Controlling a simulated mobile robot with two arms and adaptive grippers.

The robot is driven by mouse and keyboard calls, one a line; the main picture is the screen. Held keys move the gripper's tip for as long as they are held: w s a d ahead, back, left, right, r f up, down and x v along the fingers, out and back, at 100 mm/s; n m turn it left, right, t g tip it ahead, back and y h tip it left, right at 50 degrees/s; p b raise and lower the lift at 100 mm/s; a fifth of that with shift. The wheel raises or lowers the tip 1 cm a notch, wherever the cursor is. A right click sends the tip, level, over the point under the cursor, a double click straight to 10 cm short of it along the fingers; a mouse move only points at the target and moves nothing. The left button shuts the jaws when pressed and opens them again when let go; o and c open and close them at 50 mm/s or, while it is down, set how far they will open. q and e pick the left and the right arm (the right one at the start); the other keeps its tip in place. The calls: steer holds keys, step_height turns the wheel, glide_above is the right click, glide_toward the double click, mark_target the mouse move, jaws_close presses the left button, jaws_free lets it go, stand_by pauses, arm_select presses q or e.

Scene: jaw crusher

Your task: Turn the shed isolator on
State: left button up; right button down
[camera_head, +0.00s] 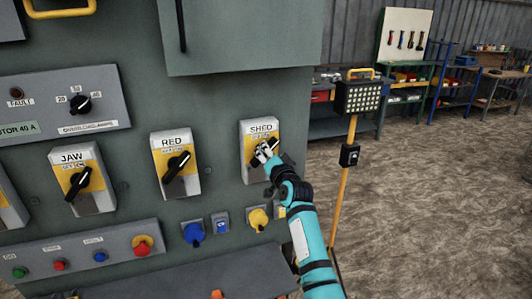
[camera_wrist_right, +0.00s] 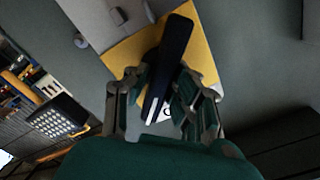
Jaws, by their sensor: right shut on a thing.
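The shed isolator (camera_head: 260,132) is a pale box with a yellow plate, labelled SHED, at the right of the cabinet front in the head view. My right gripper (camera_head: 266,154) is at its front, covering most of the handle. In the right wrist view the dark isolator handle (camera_wrist_right: 170,65) stands between the fingers of my right gripper (camera_wrist_right: 165,98), over the yellow plate (camera_wrist_right: 205,45). The fingers are shut on the handle. The handle's exact setting against the printed marks is hard to read. My left gripper is not in view.
The RED isolator (camera_head: 175,163) and JAW isolator (camera_head: 82,180) are to the left, with dark handles tilted. Blue (camera_head: 194,233) and yellow (camera_head: 258,219) sockets sit below. A work light on a yellow stand (camera_head: 358,97) is right of the cabinet. Open floor lies further right.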

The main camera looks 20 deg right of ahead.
steer(key=shift+f, duration=0.15)
steer(key=c, duration=1.2)
jaws_free()
steer(key=s, duration=1.2)
steer(key=shift+d, duration=0.2)
